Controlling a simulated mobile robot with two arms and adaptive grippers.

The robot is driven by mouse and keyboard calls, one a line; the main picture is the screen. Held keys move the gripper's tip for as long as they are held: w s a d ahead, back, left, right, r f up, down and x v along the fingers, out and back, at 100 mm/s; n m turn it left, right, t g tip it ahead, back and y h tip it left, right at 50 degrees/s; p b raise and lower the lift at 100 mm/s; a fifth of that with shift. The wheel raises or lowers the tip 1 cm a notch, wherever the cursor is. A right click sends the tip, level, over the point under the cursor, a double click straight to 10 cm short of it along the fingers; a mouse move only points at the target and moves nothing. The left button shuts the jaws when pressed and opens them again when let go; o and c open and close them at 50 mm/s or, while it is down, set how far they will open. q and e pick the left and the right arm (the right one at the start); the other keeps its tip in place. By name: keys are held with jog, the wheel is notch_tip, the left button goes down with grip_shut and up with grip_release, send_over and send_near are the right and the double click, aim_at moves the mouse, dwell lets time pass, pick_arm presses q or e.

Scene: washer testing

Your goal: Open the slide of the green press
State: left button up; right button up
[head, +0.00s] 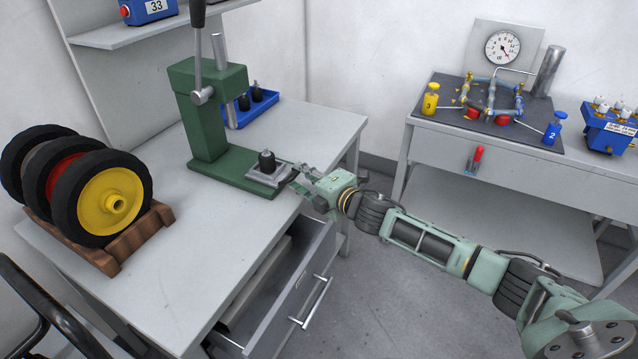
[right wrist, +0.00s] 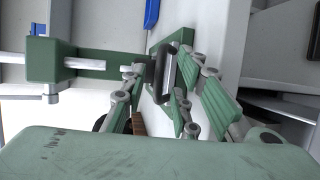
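The green press (head: 205,115) stands on the left workbench, its lever pointing up. Its grey slide (head: 265,178) lies at the front of the green base and carries a small black part (head: 267,161). My right gripper (head: 299,176) is at the front end of the slide. In the right wrist view my right gripper (right wrist: 168,78) has its fingers apart, one on each side of the slide's dark handle (right wrist: 163,76). Whether either finger touches the handle is unclear. The press (right wrist: 95,60) also shows there, turned sideways. My left gripper is not in view.
A wheel rack (head: 130,235) with several wheels stands at the left of the bench. A drawer (head: 285,285) is pulled open below the gripper. A blue tray (head: 255,107) sits behind the press. A second bench (head: 520,148) with a gauge stands at the right.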

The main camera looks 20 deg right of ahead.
jog(key=v, duration=1)
jog(key=shift+s, duration=0.35)
jog(key=s+a+f+m+g+h, duration=0.2)
jog(key=s+a+f+m, duration=0.1)
jog(key=s+f+m, duration=0.25)
jog(key=s+a+f+m+g+h, duration=0.2)
jog(key=s+a+f+m, duration=0.1)
jog(key=s+f+m, duration=0.3)
jog(key=s+a+f+m+g, duration=0.2)
jog(key=s+m+g, duration=0.2)
jog(key=s, duration=0.7)
jog(key=s+a+f+m+g, duration=0.15)
jog(key=s+m+g, duration=0.25)
jog(key=s, duration=0.7)
notch_tip(320, 180, down, 28)
jog(key=s+g, duration=0.1)
jog(key=s, duration=0.2)
jog(key=s+d+f+g, duration=0.1)
jog(key=s+d+f, duration=0.2)
jog(key=s+f, duration=1.2)
jog(key=shift+s, duration=0.4)
